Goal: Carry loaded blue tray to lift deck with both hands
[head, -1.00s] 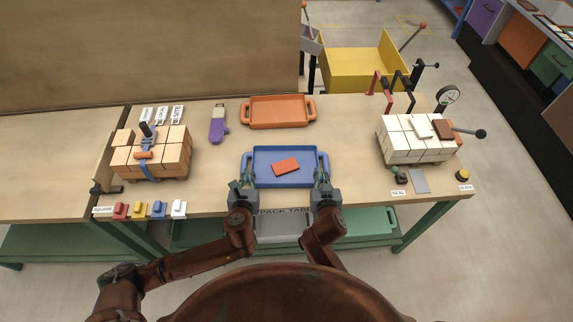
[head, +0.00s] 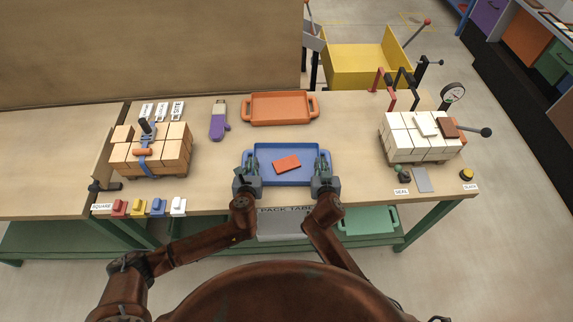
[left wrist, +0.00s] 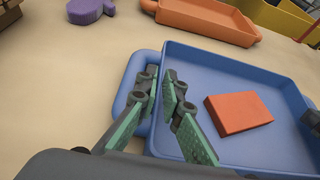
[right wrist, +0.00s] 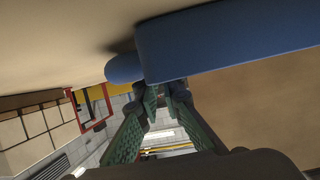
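The blue tray (head: 290,181) lies on the pack table near its front edge, with an orange-red slab (head: 287,164) flat inside. In the left wrist view, the tray (left wrist: 245,82) and the slab (left wrist: 238,113) show clearly. My left gripper (head: 246,168) is at the tray's left end; its fingers (left wrist: 161,84) straddle the side by the handle, tips close together. My right gripper (head: 322,167) is at the right end; in the right wrist view its fingers (right wrist: 165,94) are close together at the tray's edge (right wrist: 235,42). Firm contact is unclear for both.
An orange tray (head: 279,121) lies behind. White bricks (head: 411,143) on a pallet stand right, with a gauge (head: 452,94) and levers near. Tan bricks (head: 169,151) stand left. A yellow bin (head: 354,66) is beyond the table.

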